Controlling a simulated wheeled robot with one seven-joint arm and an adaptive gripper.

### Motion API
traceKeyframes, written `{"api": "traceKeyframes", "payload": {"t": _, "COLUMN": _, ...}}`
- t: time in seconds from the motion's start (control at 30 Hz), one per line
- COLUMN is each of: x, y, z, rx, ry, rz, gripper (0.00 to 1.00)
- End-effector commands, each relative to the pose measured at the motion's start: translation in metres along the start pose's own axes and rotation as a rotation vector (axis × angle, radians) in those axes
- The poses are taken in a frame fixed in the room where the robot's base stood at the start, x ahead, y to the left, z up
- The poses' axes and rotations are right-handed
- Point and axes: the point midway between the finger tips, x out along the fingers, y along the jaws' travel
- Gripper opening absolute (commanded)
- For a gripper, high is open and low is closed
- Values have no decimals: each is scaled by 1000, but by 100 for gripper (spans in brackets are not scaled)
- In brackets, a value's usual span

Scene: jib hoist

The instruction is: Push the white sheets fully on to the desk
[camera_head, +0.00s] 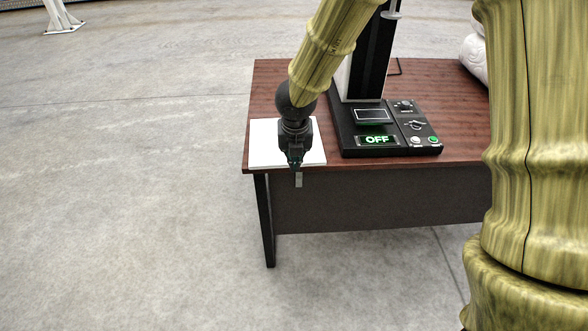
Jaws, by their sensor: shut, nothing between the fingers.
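The white sheets (265,148) lie as a stack at the front left corner of the brown desk (350,172). Their front edge lies close to the desk's front edge; I cannot tell whether it sticks out a little. My gripper (297,170) is shut and empty, pointing down at the right part of the sheets, near the front edge. It hides part of the sheets. I cannot tell whether its tips touch them. A small grey piece (298,180) shows just below the tips, in front of the desk edge.
A black device (390,148) with a screen reading OFF, buttons and an upright column stands right of the sheets. A white lumpy object (474,56) sits at the desk's back right. The concrete floor left of the desk is clear. My arm covers the right side.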

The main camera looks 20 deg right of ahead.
Motion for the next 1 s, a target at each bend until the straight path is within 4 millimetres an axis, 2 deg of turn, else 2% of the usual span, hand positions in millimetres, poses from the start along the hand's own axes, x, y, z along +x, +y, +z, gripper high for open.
{"api": "traceKeyframes", "payload": {"t": 0.17, "x": 11, "y": -1, "z": -2, "rx": 8, "ry": 5, "rz": -5, "gripper": 0}}
{"api": "traceKeyframes", "payload": {"t": 0.6, "x": 71, "y": -1, "z": -2, "rx": 5, "ry": 4, "rz": -4, "gripper": 0}}
{"api": "traceKeyframes", "payload": {"t": 0.9, "x": 101, "y": 0, "z": -2, "rx": 4, "ry": 3, "rz": -3, "gripper": 0}}
{"api": "traceKeyframes", "payload": {"t": 1.0, "x": 101, "y": 0, "z": 12, "rx": 9, "ry": 2, "rz": 1, "gripper": 0}}
